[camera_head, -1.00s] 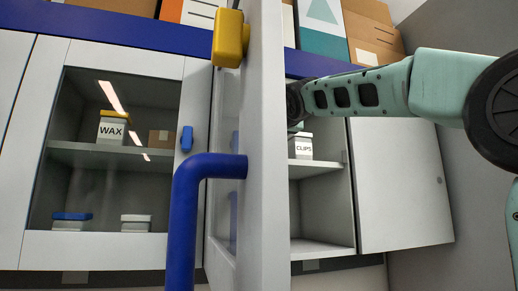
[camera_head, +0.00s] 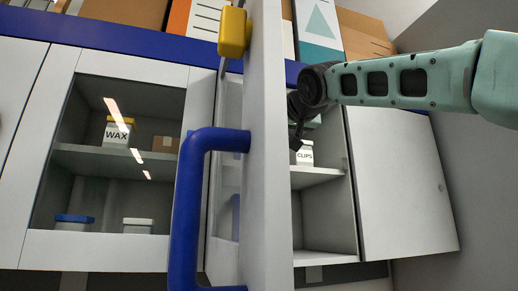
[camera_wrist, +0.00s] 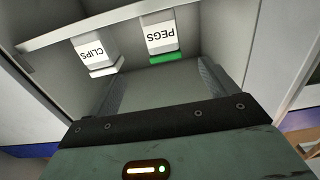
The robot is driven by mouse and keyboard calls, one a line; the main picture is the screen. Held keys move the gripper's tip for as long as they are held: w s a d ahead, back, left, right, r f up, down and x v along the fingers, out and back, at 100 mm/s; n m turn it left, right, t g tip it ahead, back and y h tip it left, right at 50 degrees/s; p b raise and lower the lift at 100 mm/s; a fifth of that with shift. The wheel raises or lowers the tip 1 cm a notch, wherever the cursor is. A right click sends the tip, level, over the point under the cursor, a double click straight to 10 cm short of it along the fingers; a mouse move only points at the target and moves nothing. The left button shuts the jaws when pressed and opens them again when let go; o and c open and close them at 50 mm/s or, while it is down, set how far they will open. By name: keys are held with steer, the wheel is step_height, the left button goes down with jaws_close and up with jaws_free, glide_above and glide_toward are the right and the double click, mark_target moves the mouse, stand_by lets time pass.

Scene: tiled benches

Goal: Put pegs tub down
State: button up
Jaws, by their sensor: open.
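The pegs tub (camera_wrist: 162,38) is white with a green lid and a PEGS label. It appears upside down in the wrist view and stands on the cabinet shelf (camera_wrist: 110,19), beside the clips tub. My gripper (camera_wrist: 162,72) is open, with one finger on each side of the view and nothing between them. The pegs tub is beyond the fingertips, apart from them as far as I can tell. In the head view, my gripper (camera_head: 297,138) shows only partly, at the open cabinet. I cannot make out the pegs tub there.
The clips tub (camera_head: 305,156) stands on the same shelf; it also shows in the wrist view (camera_wrist: 95,54). An open cabinet door (camera_head: 267,170) with a blue handle (camera_head: 187,200) stands left of my arm. Behind glass at left are a wax tub (camera_head: 117,132) and other tubs.

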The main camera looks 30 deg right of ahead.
steer(key=p+x, duration=0.5)
steer(key=x, duration=0.5)
steer(key=shift+w, duration=0.25)
steer(key=shift+p+x, duration=1.65)
steer(key=shift+x, duration=1.05)
steer(key=shift+a+r, duration=0.1)
steer(key=shift+a, duration=0.1)
steer(key=c, duration=1.3)
steer(key=shift+o, duration=0.2)
step_height(320, 180, up, 10)
steer(key=p, duration=0.3)
